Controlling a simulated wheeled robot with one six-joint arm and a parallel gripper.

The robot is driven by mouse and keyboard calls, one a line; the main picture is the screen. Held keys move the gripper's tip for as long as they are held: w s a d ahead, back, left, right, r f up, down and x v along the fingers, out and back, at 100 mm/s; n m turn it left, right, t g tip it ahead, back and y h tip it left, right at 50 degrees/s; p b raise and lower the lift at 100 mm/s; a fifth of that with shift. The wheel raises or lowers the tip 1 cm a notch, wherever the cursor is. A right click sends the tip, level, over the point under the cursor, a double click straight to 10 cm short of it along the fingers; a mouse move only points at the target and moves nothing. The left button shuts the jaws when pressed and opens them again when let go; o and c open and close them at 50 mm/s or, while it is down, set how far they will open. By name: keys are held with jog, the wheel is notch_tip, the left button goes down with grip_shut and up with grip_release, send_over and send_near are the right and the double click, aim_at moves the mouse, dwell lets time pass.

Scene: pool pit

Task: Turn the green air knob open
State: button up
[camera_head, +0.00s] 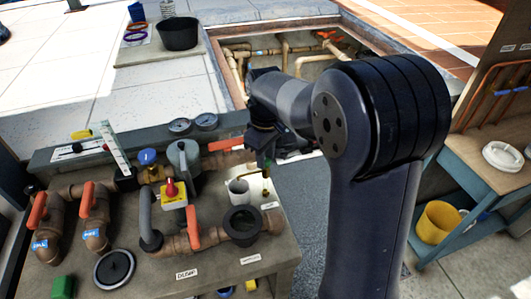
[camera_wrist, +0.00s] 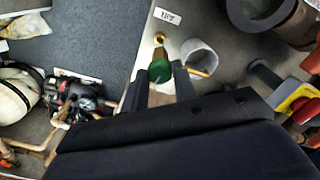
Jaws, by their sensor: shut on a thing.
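The green air knob (camera_wrist: 159,69) sits on a small brass fitting (camera_wrist: 159,43) near the edge of the bench, in the wrist view. My gripper (camera_wrist: 160,78) has one finger on each side of the knob and is shut on it. In the head view my gripper (camera_head: 262,160) reaches down at the bench's right edge, over the brass fitting (camera_head: 265,193). The knob is mostly hidden there by the gripper. A small label (camera_wrist: 169,17) lies beside the fitting.
A pale cup (camera_wrist: 200,57) stands close beside the knob.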

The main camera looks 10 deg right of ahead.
jog(key=n, duration=0.4)
jog(key=shift+n+p, duration=0.3)
jog(key=shift+n, duration=0.1)
dwell(0.5)
jog(key=o, duration=1)
notch_tip(320, 180, up, 11)
jog(key=shift+b, duration=0.4)
jog(key=shift+f, duration=0.2)
notch_tip(320, 180, down, 11)
jog(key=shift+r+p, duration=0.15)
jog(key=shift+p, duration=0.25)
